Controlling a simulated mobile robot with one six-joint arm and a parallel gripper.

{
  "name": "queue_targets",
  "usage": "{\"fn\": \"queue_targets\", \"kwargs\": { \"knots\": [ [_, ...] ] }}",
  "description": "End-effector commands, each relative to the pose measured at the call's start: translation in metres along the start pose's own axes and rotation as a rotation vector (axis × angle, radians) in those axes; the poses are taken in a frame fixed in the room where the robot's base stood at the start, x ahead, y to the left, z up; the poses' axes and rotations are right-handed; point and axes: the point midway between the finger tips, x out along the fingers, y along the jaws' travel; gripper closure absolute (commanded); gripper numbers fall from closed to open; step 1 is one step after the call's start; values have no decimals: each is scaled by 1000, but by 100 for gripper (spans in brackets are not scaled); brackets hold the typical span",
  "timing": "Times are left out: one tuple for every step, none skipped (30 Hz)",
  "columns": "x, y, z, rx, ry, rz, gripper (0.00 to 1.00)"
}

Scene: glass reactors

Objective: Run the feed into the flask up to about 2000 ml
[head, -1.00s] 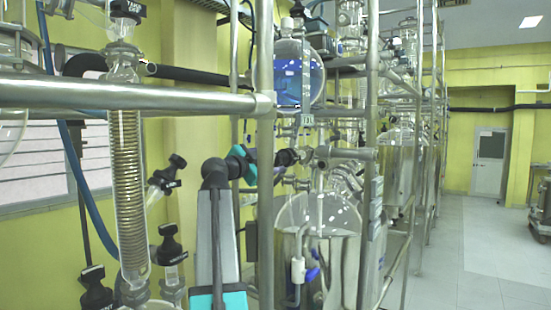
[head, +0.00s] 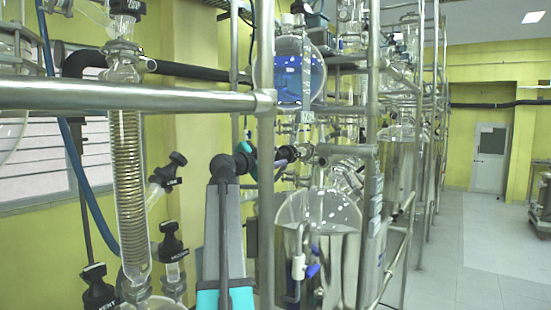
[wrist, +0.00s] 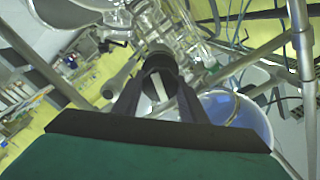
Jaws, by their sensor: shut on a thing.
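A round glass flask (head: 285,85) holding blue liquid hangs in the steel frame in the head view. The liquid fills it to a little above mid-height. A scale strip runs down its front, but its numbers are too small to read. My gripper (wrist: 158,92) is shut on a black valve knob (wrist: 159,66) in the wrist view. In the head view my gripper (head: 286,154) is at the valve below the flask, partly behind a steel post. The knob's exact turn is hard to tell.
A glass coil condenser (head: 130,190) and black-handled valves (head: 172,240) stand at the left. A steel rail (head: 130,97) crosses in front. A large glass vessel (head: 318,215) stands below the flask. Floor (head: 480,250) is clear at the right.

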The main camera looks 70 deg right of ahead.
Motion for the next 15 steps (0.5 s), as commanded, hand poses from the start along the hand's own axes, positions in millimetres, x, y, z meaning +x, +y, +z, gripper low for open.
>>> {"fn": "queue_targets", "kwargs": {
  "knots": [
    [0, 1, 0, -2, 0, 1, 84],
    [0, 1, 0, -5, 0, 1, 84],
    [0, 1, 0, -9, 0, 2, 84],
    [0, 1, 0, -12, 0, 2, 84],
    [0, 1, 0, -17, 0, 2, 84],
    [0, 1, 0, -25, 1, 2, 84],
    [0, 1, 0, -32, 1, 2, 84],
    [0, 1, 0, -41, 1, 2, 84],
    [0, 1, 0, -53, 1, 2, 84],
    [0, 1, 1, -65, 1, 2, 84],
    [0, 2, 1, -77, 1, 2, 84],
    [0, 2, 1, -96, 1, 2, 84],
    [0, 2, 1, -111, 1, 2, 84],
    [0, 2, 1, -128, 1, 2, 84],
    [0, 2, 1, -151, 1, 2, 84]
  ]
}}
